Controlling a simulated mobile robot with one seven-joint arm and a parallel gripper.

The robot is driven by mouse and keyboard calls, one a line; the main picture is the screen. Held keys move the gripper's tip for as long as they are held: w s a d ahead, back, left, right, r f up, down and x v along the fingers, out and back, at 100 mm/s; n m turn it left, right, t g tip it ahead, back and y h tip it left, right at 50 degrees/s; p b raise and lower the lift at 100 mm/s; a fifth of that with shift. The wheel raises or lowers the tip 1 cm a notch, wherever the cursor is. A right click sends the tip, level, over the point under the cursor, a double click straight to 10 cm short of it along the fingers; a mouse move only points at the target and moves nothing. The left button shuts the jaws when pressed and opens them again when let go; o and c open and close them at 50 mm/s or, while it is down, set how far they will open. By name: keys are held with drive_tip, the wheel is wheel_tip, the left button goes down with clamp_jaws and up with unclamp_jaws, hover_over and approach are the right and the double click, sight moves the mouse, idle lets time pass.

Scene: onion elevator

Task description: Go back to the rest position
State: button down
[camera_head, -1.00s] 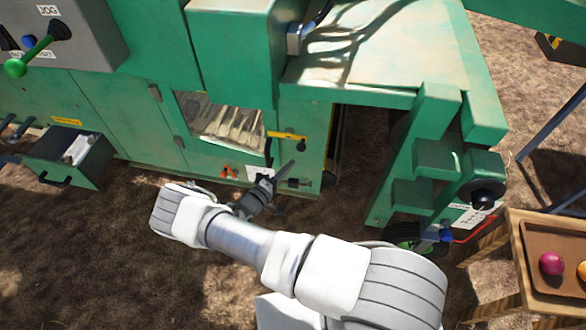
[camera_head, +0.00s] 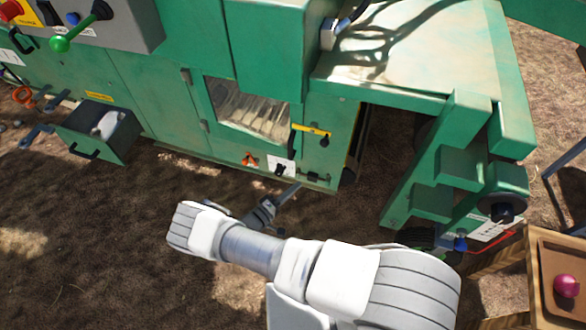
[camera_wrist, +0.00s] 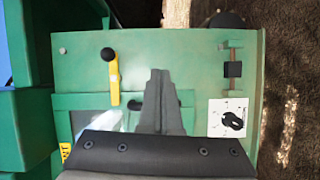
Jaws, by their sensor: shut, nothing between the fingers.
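My gripper (camera_head: 294,188) is shut and empty. In the head view it is in front of the lower part of the green machine (camera_head: 150,85), just below a white label (camera_head: 275,163) with a black knob. In the wrist view its closed fingers (camera_wrist: 161,85) point at the green panel (camera_wrist: 190,60). That panel carries a yellow handle (camera_wrist: 114,80), a black latch (camera_wrist: 233,69) and the white label. The fingers overlap part of the panel and hide what lies behind them. They hold nothing.
An open drawer (camera_head: 118,150) juts out at the left. A green stepped bracket (camera_head: 455,160) stands at the right, near a wooden crate (camera_head: 537,290) with a purple onion (camera_head: 567,286). A green-knobbed lever (camera_head: 60,43) sits at upper left. Bare ground lies at lower left.

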drive_tip(key=shift+r, duration=0.1)
drive_tip(key=d+r+m+g+y, duration=0.2)
drive_tip(key=r+m+g+y, duration=0.3)
drive_tip(key=r, duration=1.1)
drive_tip(key=d+r+m+g, duration=0.2)
drive_tip(key=r+g, duration=0.5)
drive_tip(key=r, duration=0.8)
drive_tip(key=s+d+r+t+y, duration=0.3)
drive_tip(key=s+r+y, duration=0.1)
drive_tip(key=s+r, duration=0.65)
drive_tip(key=s+d+r+t+y, duration=0.2)
drive_tip(key=s+r+t+y, duration=0.2)
drive_tip(key=s+r, duration=0.65)
wheel_tip(320, 180, up, 28)
drive_tip(key=w+p, duration=0.1)
drive_tip(key=p, duration=2.5)
drive_tip(key=shift+w+g+p, duration=0.3)
drive_tip(key=shift+p, duration=0.05)
drive_tip(key=shift+a+f, duration=0.1)
drive_tip(key=shift+a, duration=0.05)
